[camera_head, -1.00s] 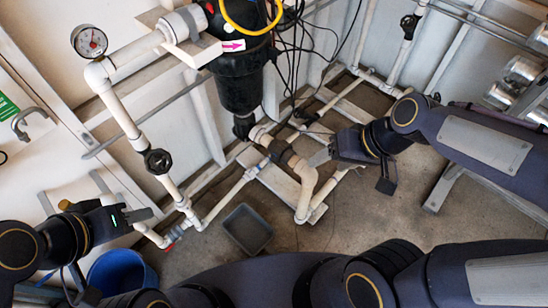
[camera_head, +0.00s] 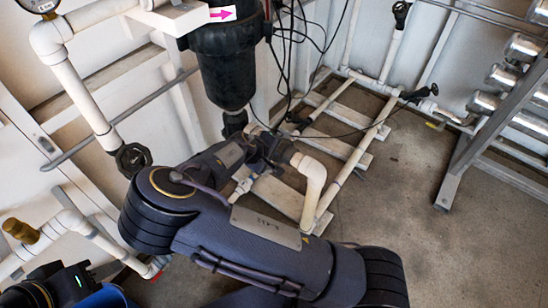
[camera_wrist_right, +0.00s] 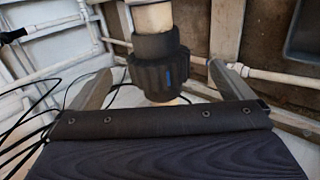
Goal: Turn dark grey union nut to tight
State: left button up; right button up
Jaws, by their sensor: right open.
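The dark grey union nut (camera_wrist_right: 160,76) shows ribbed in the right wrist view, with a blue mark on its side. It sits on a white pipe (camera_wrist_right: 152,18). My right gripper (camera_wrist_right: 162,68) is open, with one finger on each side of the nut and visible gaps between. In the head view my right gripper (camera_head: 262,152) is at the low pipe run beside a white elbow (camera_head: 313,172); it and the arm mostly hide the nut there. My left gripper (camera_head: 98,272) is at the lower left, away from the nut, its fingers hard to make out.
A black filter housing (camera_head: 224,60) hangs above the pipe run, with dark cables (camera_head: 298,65) beside it. A black valve handwheel (camera_head: 133,158) is at left, above a blue bucket (camera_head: 108,298). A metal rack (camera_head: 470,155) stands at right. Floor between is clear.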

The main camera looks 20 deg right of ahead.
jog(key=shift+n+t, duration=0.3)
jog(key=x, duration=0.2)
jog(key=b+x, duration=0.1)
jog(key=x, duration=0.2)
jog(key=w+x, duration=0.1)
jog(key=x, duration=0.2)
jog(key=shift+a+r+b, duration=0.1)
jog(key=shift+a+b, duration=0.2)
jog(key=shift+b, duration=0.05)
jog(key=c, duration=0.9)
jog(key=shift+r, duration=0.1)
